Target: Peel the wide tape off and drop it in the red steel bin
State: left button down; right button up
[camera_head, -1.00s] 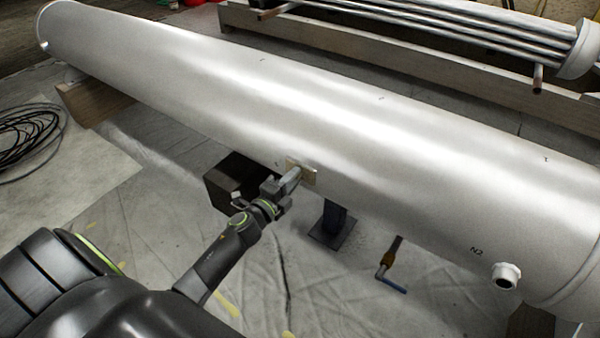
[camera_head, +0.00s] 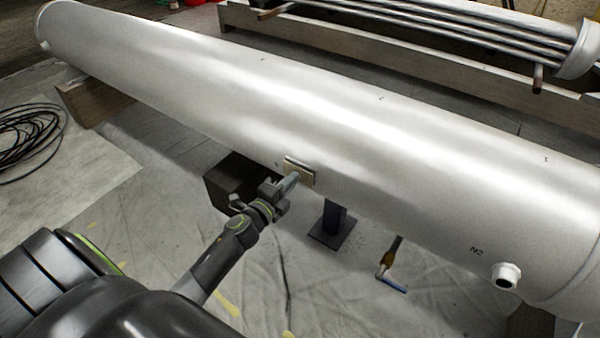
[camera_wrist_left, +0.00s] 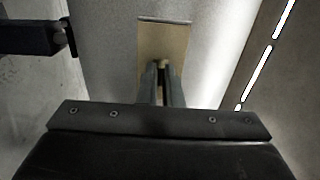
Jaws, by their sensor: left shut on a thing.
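The wide tape (camera_head: 302,174) is a tan patch on the lower near side of the big pale cylinder (camera_head: 330,120). A dark line shows along its upper edge, and it seems to stand slightly off the surface. The tape also shows in the left wrist view (camera_wrist_left: 163,40). My left gripper (camera_head: 293,178) is at the tape's lower left, its narrow fingers shut on the tape; in the left wrist view the fingertips (camera_wrist_left: 162,68) meet at its near end. A red thing (camera_head: 195,2), cut off by the top edge, may be the bin. My right gripper is out of view.
A dark box (camera_head: 230,185) sits on the floor beside my left wrist. A dark post (camera_head: 333,222) stands under the cylinder. Black cable (camera_head: 25,135) is coiled at far left. Sheeted floor between is mostly clear.

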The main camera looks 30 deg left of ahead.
pick_arm(q)
jog(key=shift+s+a, duration=0.15)
jog(key=shift+s, duration=1.75)
jog(key=shift+s, duration=0.3)
jog(key=shift+s+a+b, duration=0.2)
jog(key=shift+s+b, duration=0.45)
jog(key=shift+s, duration=1.25)
